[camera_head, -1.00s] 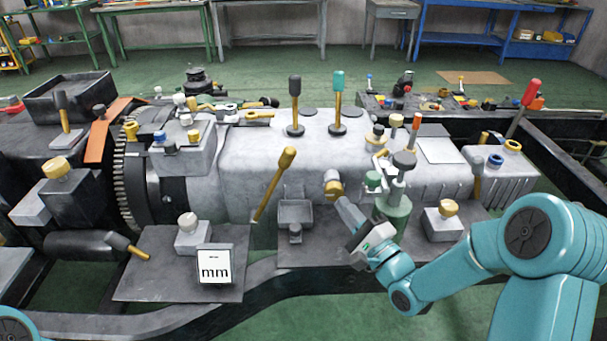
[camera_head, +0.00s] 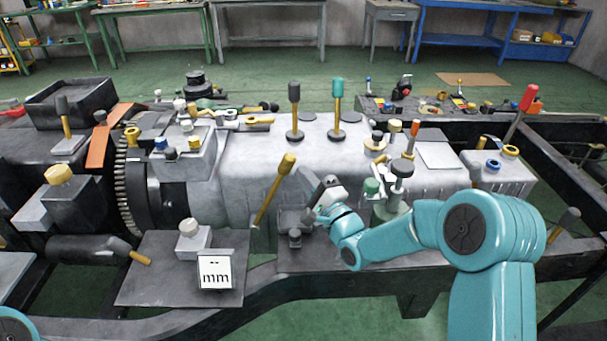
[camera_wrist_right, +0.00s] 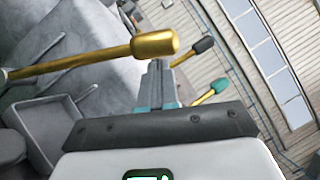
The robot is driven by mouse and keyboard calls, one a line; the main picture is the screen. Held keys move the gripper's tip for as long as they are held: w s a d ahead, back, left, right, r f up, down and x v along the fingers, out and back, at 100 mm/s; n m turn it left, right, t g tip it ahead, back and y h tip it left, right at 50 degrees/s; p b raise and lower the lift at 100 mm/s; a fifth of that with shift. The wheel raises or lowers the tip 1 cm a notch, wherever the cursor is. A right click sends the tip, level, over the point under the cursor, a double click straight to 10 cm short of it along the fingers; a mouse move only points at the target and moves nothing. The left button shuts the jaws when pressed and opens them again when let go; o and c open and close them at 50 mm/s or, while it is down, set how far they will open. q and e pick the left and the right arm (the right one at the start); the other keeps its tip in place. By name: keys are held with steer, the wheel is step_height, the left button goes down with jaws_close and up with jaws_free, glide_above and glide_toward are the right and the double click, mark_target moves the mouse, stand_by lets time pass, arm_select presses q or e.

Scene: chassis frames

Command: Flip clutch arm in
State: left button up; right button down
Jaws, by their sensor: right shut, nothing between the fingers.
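A lever with a gold knob (camera_head: 287,163) and a thin gold rod rises from the front side of the grey housing, leaning right; it looks like the clutch arm. Its knob and rod also cross the right wrist view (camera_wrist_right: 155,46). My right gripper (camera_head: 304,174) is shut and empty, just right of the knob. In the right wrist view the closed fingers (camera_wrist_right: 157,72) point up close below the knob; I cannot tell whether they touch it. Only a teal bit of my left arm shows at the bottom left corner; its gripper is out of view.
Two upright levers, one black-topped (camera_head: 294,92) and one green-topped (camera_head: 338,88), stand on the housing behind. A green-based fitting (camera_head: 393,200) stands right of my right gripper.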

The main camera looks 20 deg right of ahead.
steer(key=shift+w+a, duration=0.15)
steer(key=shift+a+r, duration=0.1)
steer(key=w+a+r+n+g, duration=0.1)
steer(key=a+r+n, duration=0.1)
steer(key=a, duration=0.4)
steer(key=w+a+r+n+g+b, duration=0.1)
steer(key=w+a+r+n, duration=0.1)
steer(key=a, duration=0.4)
steer(key=shift+w+a+r+n+g, duration=0.15)
steer(key=shift+a+r+n+g, duration=0.1)
steer(key=shift+n+g, duration=0.2)
